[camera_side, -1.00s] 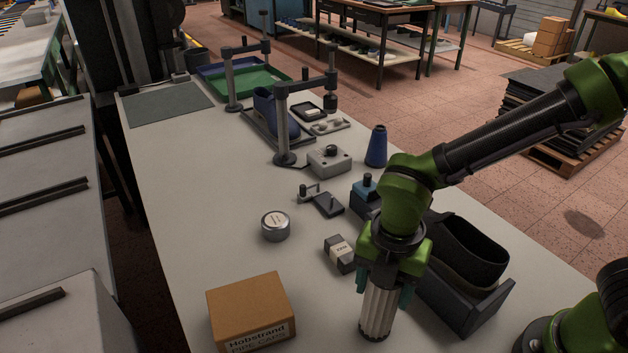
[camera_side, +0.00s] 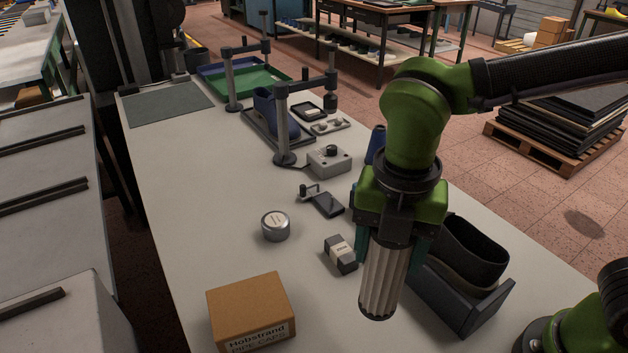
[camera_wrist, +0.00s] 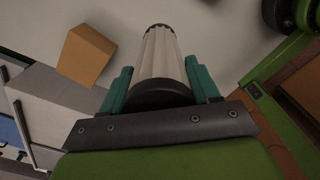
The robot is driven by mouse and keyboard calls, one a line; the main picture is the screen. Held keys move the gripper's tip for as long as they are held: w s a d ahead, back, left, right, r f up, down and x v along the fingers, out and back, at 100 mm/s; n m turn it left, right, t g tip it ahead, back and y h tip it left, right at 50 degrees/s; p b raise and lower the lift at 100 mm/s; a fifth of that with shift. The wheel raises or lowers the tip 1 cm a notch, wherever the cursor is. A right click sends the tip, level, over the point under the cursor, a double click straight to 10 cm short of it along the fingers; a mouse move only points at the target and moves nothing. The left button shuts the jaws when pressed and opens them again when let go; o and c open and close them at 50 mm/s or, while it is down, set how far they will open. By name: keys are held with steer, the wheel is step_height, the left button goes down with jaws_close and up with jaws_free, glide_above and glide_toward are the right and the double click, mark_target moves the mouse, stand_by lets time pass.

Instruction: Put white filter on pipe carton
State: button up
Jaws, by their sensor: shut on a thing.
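The white filter (camera_side: 381,282) is a pale pleated cylinder with a dark end cap. My gripper (camera_side: 392,250) is shut on its upper part and holds it upright, raised above the table. The filter also shows between the teal fingers in the wrist view (camera_wrist: 161,58). The pipe carton (camera_side: 250,309) is a brown box labelled "Hobstrand PIPE CAPS". It stands on the table to the left of the filter, and its top is bare. The carton also shows in the wrist view (camera_wrist: 86,55), left of the filter.
A small dark box with a pale label (camera_side: 341,254) and a round tin (camera_side: 275,226) stand between carton and gripper. A dark holder with a black shoe shape (camera_side: 470,255) is right of the filter. The table (camera_side: 190,220) is clear behind the carton.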

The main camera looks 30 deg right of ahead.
steer(key=shift+a+r+n, duration=0.25)
steer(key=shift+a, duration=0.25)
steer(key=shift+a+r+n, duration=0.2)
steer(key=shift+a+n, duration=0.05)
steer(key=shift+a, duration=0.2)
steer(key=w+a+f, duration=0.5)
steer(key=w+a, duration=0.5)
steer(key=shift+w+a, duration=0.15)
steer(key=shift+a, duration=0.25)
steer(key=shift+f, duration=0.1)
steer(key=o, duration=1.3)
steer(key=shift+c, duration=0.2)
